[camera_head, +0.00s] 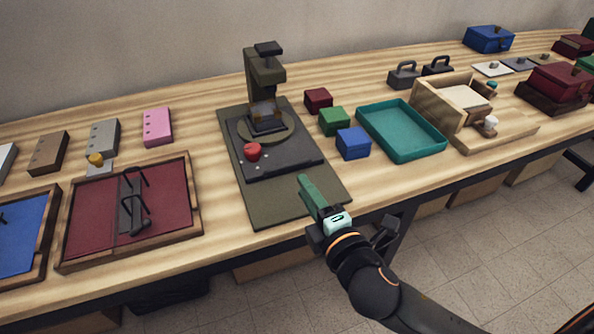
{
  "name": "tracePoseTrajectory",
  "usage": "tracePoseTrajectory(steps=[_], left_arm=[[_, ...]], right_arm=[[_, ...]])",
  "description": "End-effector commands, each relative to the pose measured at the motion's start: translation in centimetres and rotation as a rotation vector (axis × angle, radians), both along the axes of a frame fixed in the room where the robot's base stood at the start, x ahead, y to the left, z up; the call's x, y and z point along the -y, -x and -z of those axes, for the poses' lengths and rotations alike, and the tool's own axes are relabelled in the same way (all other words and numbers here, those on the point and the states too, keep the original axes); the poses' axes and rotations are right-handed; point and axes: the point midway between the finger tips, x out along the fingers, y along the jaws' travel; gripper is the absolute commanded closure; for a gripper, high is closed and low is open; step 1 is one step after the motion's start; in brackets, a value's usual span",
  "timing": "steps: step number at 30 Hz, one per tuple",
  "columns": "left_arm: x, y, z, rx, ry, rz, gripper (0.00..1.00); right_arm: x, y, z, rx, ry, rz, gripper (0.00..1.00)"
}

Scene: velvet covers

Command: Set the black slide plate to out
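The black slide plate (286,156) lies on the long olive base board (270,205) of a press. A round red knob (252,152) stands on its near left part. An olive disc with a dark block on it (266,122) sits at the plate's far part, below the press head (265,68). Bare olive board shows in front of the plate. My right gripper (312,196) is at the board's near right corner, apart from the knob and to its lower right. A green finger-like bar points up and left from it; its finger gap is not clear. My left gripper is not in view.
Maroon, green and blue blocks (353,143) stand right of the press, beside a teal tray (405,155). A wooden frame with a maroon panel (85,225) lies to the left. The table's front edge runs close under my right arm.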

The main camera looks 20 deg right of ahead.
Motion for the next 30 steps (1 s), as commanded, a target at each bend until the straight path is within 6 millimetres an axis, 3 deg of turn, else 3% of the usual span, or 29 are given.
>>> tracePoseTrajectory(steps=[4, 8, 21, 30], left_arm=[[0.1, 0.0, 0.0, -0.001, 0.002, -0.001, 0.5], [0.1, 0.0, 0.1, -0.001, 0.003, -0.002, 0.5], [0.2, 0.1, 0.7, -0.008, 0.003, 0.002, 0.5], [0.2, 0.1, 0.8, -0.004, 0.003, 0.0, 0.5]], right_arm=[[0.8, 0.4, 1.6, -0.066, -0.034, 0.04, 0.73], [0.8, -0.8, 1.9, -0.065, -0.033, 0.041, 0.73], [0.4, -8.9, 3.5, -0.062, -0.031, 0.04, 0.73], [0.3, -11.4, 4.0, -0.063, -0.031, 0.038, 0.73]])
